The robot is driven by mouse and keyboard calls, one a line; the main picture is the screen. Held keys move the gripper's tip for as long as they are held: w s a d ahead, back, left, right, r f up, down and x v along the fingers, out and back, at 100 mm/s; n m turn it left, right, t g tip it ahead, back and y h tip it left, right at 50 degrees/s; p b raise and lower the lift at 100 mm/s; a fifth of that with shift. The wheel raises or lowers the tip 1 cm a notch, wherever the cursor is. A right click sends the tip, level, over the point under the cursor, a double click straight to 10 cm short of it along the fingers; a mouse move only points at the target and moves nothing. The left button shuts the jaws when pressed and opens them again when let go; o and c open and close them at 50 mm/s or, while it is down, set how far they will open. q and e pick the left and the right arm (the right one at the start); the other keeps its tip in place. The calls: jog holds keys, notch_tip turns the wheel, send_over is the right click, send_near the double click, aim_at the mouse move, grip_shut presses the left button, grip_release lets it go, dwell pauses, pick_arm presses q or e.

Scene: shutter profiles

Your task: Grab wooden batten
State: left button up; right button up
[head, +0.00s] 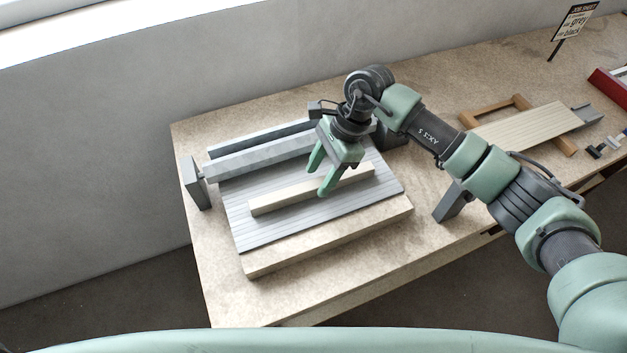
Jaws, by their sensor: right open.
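The wooden batten (285,198) is a pale, straight bar lying on a grey ribbed panel (262,228). A longer pale wooden bar (330,237) runs along the panel's front edge. My right gripper (317,183) has green fingers and is open over the middle of the batten, with nothing seen held in it. One finger is on the far side and the other overlaps the batten in the picture; I cannot tell whether they touch it. The gripper hides a small part of the batten. My left gripper is not in view.
Grey metal profiles (262,158) lie behind the panel, by a dark upright bracket (196,183). Another bracket (452,203) stands under my right arm. At the right are a wooden frame with a pale slatted panel (528,127), a sign (574,20) and a red box (608,88).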

jog(key=shift+x, duration=1.2)
grip_shut()
jog(key=shift+r, duration=0.15)
